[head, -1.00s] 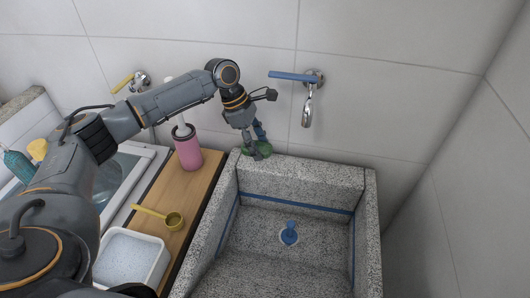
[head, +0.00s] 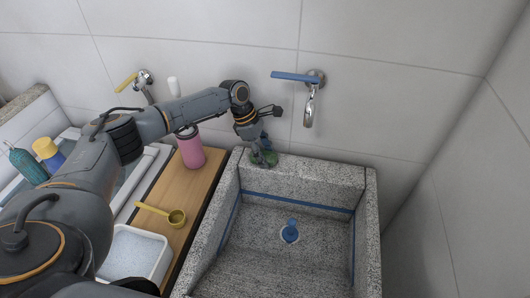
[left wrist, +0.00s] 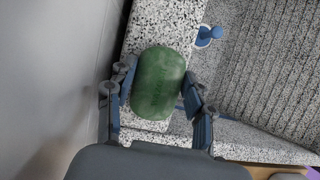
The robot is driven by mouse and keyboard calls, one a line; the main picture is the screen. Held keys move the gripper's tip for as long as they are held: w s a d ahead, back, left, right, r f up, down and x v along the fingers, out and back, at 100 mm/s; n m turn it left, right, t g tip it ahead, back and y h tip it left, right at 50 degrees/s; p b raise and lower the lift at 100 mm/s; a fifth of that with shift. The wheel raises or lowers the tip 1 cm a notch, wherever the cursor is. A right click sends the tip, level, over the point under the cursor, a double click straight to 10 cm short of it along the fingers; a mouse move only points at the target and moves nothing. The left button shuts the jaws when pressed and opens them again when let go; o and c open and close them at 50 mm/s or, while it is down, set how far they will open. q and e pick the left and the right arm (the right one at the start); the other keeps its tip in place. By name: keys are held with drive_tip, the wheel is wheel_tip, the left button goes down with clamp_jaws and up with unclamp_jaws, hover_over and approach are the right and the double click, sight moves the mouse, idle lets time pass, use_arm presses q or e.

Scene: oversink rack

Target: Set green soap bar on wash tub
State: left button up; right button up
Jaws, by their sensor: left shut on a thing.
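The green soap bar (head: 270,160) is at the back left part of the granite wash tub's rim (head: 325,174). My left gripper (head: 262,156) reaches down over that rim and is shut on the soap bar. In the left wrist view the soap bar (left wrist: 158,82) sits between the two fingers of my left gripper (left wrist: 157,90), with the speckled rim right behind it. I cannot tell whether the soap touches the rim. My right gripper is not in view.
A tap (head: 309,108) with a blue handle is on the wall. A blue plug (head: 290,233) stands in the tub. The right rim is clear.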

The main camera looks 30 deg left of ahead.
use_arm(q)
drive_tip(key=o, duration=1.2)
drive_tip(key=shift+b+v, duration=0.55)
drive_tip(key=shift+v, duration=3.3)
drive_tip(key=shift+w, duration=0.1)
